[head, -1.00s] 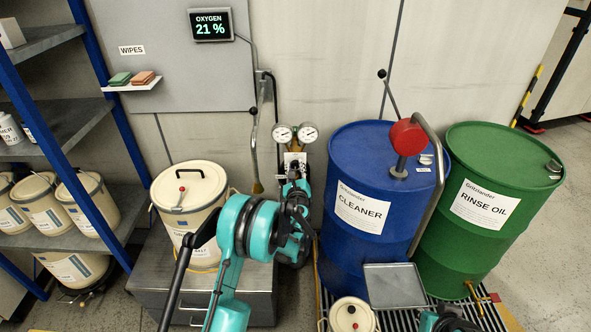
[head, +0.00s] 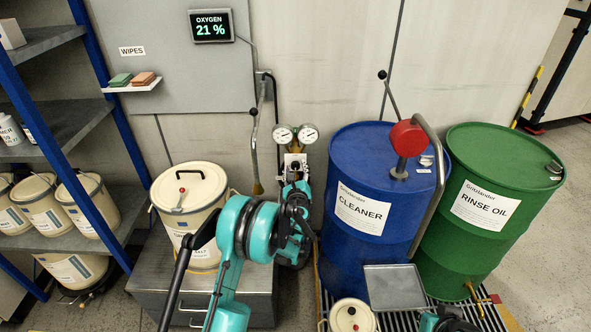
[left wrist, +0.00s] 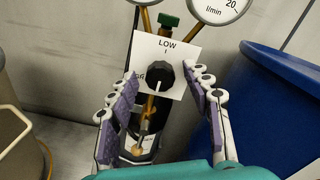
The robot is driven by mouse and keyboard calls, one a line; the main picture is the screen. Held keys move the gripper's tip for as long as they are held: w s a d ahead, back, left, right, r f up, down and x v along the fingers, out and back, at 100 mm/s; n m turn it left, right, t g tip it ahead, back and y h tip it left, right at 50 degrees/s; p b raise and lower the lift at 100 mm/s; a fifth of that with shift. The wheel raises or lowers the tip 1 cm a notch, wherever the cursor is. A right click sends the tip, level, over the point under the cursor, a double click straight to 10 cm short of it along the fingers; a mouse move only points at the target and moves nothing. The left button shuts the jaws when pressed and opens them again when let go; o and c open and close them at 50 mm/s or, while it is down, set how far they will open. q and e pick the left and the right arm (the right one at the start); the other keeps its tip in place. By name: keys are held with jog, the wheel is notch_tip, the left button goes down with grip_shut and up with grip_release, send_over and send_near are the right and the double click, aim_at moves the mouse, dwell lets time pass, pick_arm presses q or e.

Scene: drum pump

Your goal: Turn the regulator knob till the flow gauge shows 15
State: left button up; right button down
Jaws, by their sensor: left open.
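The black regulator knob (left wrist: 160,75) sits on a white plate (left wrist: 150,50) marked LOW at the top, in the left wrist view. A pale mark shows on the knob's lower part. My left gripper (left wrist: 162,82) is open, with one purple-padded finger on each side of the knob and visible gaps to it. In the head view my left gripper (head: 296,192) is just below the plate (head: 295,161). The l/min gauge (left wrist: 218,8) is cut off at the top of the wrist view, its needle hidden. Two gauges show in the head view, left (head: 283,134) and right (head: 308,134), too small to read.
A blue CLEANER drum (head: 345,255) stands close on the right, with a green RINSE OIL drum (head: 490,240) beyond it. A cream bucket (head: 190,190) stands on a grey box (head: 245,300) to the left. An oxygen display (head: 211,25) hangs on the wall.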

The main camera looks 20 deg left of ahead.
pick_arm(q)
jog(key=v, duration=1.1)
jog(key=shift+s, duration=0.4)
jog(key=shift+d, duration=0.1)
jog(key=s+a+r+n+g, duration=0.35)
jog(key=s+n, duration=0.25)
jog(key=n, duration=0.2)
jog(key=s+a+r+n+g, duration=0.2)
jog(key=s+r+n, duration=0.3)
jog(key=s+n, duration=0.2)
jog(key=s+d+f+n+g+h, duration=0.1)
jog(key=s+d+n+h, duration=0.1)
jog(key=s+n, duration=0.2)
jog(key=s+d+f+n+g+h, duration=0.1)
jog(key=s+d+n+g, duration=0.1)
jog(key=s, duration=0.8)
jog(key=s+d+f+n+g+h, duration=0.1)
jog(key=s+d+n+h, duration=0.1)
jog(key=s+n, duration=0.4)
jog(key=shift+s+d+h, duration=0.3)
jog(key=shift+s+d, duration=0.6)
jog(key=shift+s, duration=0.25)
jog(key=shift+f, duration=0.15)
